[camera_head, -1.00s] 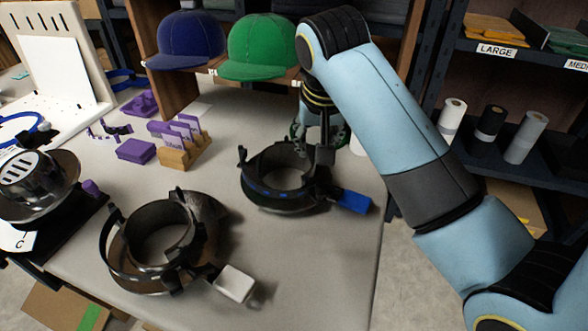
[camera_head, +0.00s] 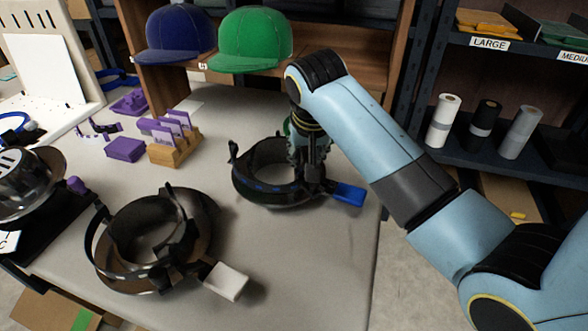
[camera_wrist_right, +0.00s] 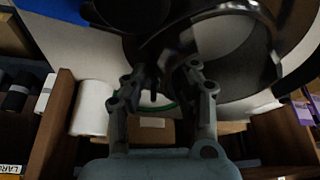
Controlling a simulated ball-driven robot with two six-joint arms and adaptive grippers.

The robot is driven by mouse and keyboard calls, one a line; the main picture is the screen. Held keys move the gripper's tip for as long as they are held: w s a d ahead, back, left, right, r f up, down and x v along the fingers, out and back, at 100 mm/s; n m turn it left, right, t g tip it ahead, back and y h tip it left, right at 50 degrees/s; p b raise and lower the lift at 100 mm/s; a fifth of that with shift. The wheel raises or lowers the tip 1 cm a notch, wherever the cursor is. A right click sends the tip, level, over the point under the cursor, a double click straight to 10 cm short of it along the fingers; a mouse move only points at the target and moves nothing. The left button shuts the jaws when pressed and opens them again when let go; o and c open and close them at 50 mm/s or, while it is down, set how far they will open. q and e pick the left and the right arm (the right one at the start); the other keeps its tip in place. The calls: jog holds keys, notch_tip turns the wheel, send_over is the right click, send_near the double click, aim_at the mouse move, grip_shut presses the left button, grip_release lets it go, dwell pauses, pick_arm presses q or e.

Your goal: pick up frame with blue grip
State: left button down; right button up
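The frame with the blue grip is a dark round hoop (camera_head: 262,188) on the grey table, its blue grip (camera_head: 348,194) pointing right. In the right wrist view the dark hoop (camera_wrist_right: 235,15) fills the upper part, with blue (camera_wrist_right: 60,8) at the top left edge. My right gripper (camera_head: 314,182) is down at the hoop's right side, close to the blue grip's base. In the wrist view its two fingers (camera_wrist_right: 162,80) stand apart, with a dark part of the frame near their tips; firm contact cannot be made out. My left gripper is not in view.
A second dark hoop with a white grip (camera_head: 227,281) lies nearer on the table (camera_head: 310,265). A shiny dome (camera_head: 30,180) stands at left. A wooden card holder (camera_head: 175,150), purple box (camera_head: 125,149), blue cap (camera_head: 175,35) and green cap (camera_head: 250,40) are behind. Shelves with rolls stand right.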

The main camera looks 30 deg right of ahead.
aim_at(307, 156)
grip_shut()
jog(key=shift+r, duration=0.1)
jog(key=shift+r, duration=0.65)
notch_tip(307, 156, up, 3)
jog(key=shift+f+p, duration=0.1)
jog(key=shift+p, duration=0.55)
jog(key=s+a+r+p, duration=0.2)
jog(key=s+a+r, duration=0.2)
jog(key=s, duration=0.7)
notch_tip(307, 156, up, 3)
jog(key=shift+f+p, duration=0.1)
jog(key=shift+p, duration=0.25)
